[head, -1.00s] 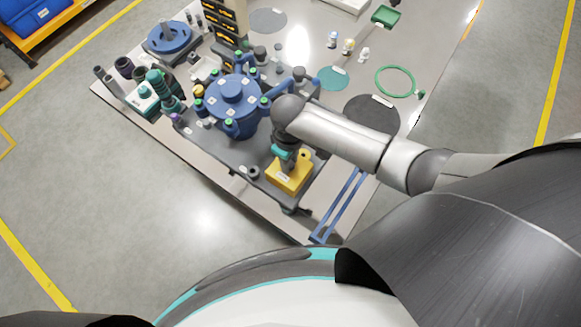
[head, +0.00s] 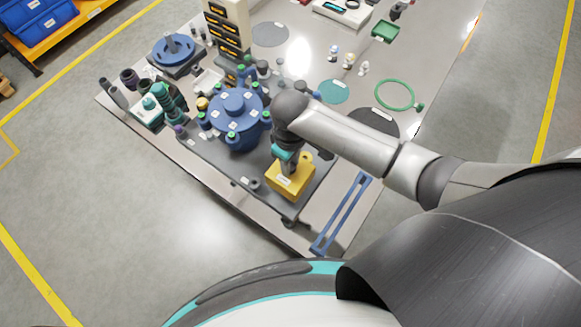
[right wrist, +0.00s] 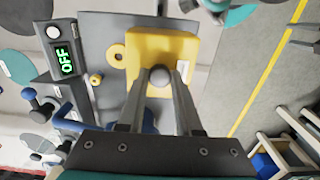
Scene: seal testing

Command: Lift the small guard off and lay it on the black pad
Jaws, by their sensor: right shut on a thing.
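The small guard is a yellow box (head: 290,180) with a label, at the near corner of the dark fixture plate (head: 258,185). It also shows in the right wrist view (right wrist: 150,52), with a grey ball knob on top. My right gripper (right wrist: 167,75) is above it, with its two fingers closed on either side of that knob. In the head view my right gripper (head: 283,165) is largely hidden by its own wrist. I cannot tell surely whether the guard is clear of the plate. The black pad (head: 387,126) is a dark disc partly covered by my right arm. My left gripper is not in view.
A blue round vessel (head: 236,112) with green-tipped clamps stands beside the guard. A blue rectangular frame (head: 342,212) lies at the table's near right. A green ring (head: 394,95) and a teal disc (head: 333,91) lie near the black pad. A display (right wrist: 65,58) reads OFF.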

